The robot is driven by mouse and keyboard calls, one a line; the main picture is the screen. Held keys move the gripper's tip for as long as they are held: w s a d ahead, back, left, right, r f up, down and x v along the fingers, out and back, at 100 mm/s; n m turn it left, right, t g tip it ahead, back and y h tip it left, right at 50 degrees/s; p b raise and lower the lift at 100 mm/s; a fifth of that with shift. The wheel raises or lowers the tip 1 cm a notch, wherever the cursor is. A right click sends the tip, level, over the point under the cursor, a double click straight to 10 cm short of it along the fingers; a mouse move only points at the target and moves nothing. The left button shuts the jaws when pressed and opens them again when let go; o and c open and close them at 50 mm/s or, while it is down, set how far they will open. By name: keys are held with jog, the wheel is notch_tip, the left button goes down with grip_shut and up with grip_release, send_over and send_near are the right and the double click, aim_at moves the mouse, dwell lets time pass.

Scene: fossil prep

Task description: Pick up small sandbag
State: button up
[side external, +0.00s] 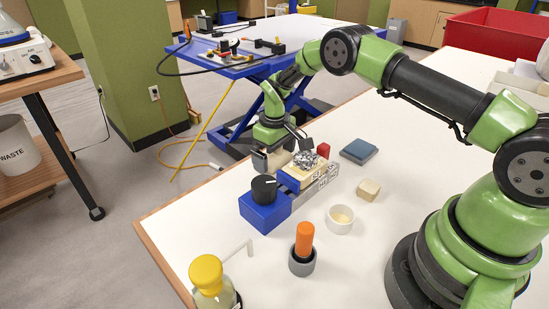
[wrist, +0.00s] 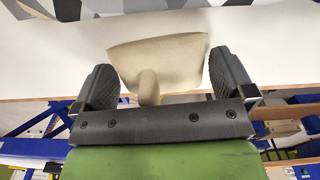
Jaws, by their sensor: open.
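The small sandbag (wrist: 158,58) is a beige pouch with a narrow rounded neck, seen in the wrist view between my two dark finger pads. White surface shows around its far side. My gripper (wrist: 165,82) is open, with one finger on each side of the bag; a gap shows at the right finger, and I cannot tell whether the left one touches. In the side view my gripper (side external: 283,151) is low at the table's far edge, behind the blue vise (side external: 265,211). The beige bag (side external: 276,159) is partly hidden there by the fingers.
The vise, with a black knob and a foil-covered piece (side external: 305,160), stands close beside my gripper.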

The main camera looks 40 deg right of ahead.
jog(key=c, duration=0.8)
jog(key=shift+o, duration=0.2)
jog(key=shift+r, duration=0.1)
notch_tip(320, 180, up, 11)
jog(key=m, duration=0.1)
send_near(307, 155)
notch_tip(307, 155, down, 6)
jog(key=shift+f, duration=0.1)
